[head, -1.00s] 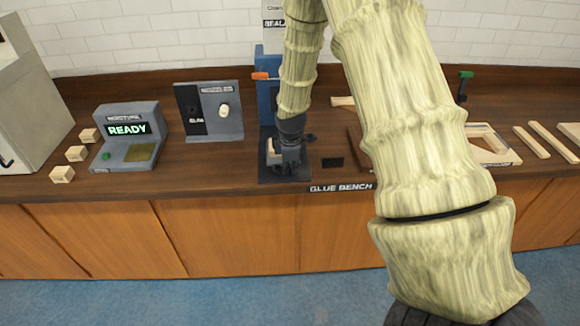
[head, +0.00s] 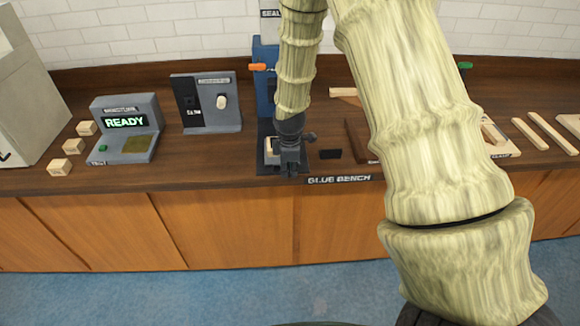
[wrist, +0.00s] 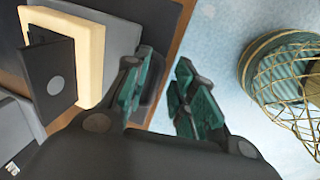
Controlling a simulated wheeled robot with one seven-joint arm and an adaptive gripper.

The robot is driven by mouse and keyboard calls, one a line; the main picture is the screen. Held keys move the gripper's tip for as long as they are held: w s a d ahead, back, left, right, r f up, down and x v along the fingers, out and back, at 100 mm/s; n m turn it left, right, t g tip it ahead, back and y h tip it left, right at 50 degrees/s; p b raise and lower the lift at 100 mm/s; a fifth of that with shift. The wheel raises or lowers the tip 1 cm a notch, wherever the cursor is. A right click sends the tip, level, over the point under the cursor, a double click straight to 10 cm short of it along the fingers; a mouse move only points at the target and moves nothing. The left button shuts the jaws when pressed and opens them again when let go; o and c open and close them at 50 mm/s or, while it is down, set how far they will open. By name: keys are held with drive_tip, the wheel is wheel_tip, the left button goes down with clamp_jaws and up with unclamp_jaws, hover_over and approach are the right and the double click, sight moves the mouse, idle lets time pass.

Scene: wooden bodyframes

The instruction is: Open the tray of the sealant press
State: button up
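The sealant press (head: 266,88) is a blue column with an orange lever at the back of the bench, partly hidden by my arm. Its dark base reaches the bench's front edge. The grey tray (wrist: 122,38) shows in the wrist view, with a pale wooden block (wrist: 92,32) and a dark bracket on it. A dark handle (wrist: 156,80) is at its front edge. My gripper (head: 289,172) is over the front of the press base. In the wrist view my gripper (wrist: 160,82) has its green-padded fingers apart, the left one beside the handle, overlapping it; contact is unclear.
A moisture unit (head: 125,130) reading READY and a grey panel with a knob (head: 212,103) stand left. Wooden pieces (head: 530,135) lie right. The floor before the bench is clear.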

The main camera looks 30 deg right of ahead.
drive_tip(key=shift+r, duration=0.1)
wheel_tip(320, 180, up, 12)
drive_tip(key=s+a, duration=0.1)
drive_tip(key=s, duration=0.1)
drive_tip(key=shift+f, duration=0.25)
idle(0.4)
idle(0.5)
drive_tip(key=s+a+f+m+b, duration=0.1)
drive_tip(key=s+a+f+m, duration=0.15)
drive_tip(key=s+f, duration=0.4)
drive_tip(key=s+a+f+m+g+y, duration=0.1)
drive_tip(key=s+a+f+m, duration=0.15)
drive_tip(key=f, duration=0.75)
drive_tip(key=s+a+f+m+b, duration=0.1)
drive_tip(key=s+a+f, duration=0.2)
drive_tip(key=s+f, duration=0.35)
drive_tip(key=s+a+f+m+b, duration=0.1)
drive_tip(key=s+a+f+m, duration=0.1)
drive_tip(key=s+f, duration=0.5)
drive_tip(key=s+a+f+m+g+b, duration=0.1)
drive_tip(key=s+a+f+m, duration=0.2)
drive_tip(key=s, duration=1)
wheel_tip(320, 180, down, 4)
drive_tip(key=shift+a+f+m, duration=0.2)
drive_tip(key=shift+a+m, duration=0.1)
drive_tip(key=shift+m, duration=0.7)
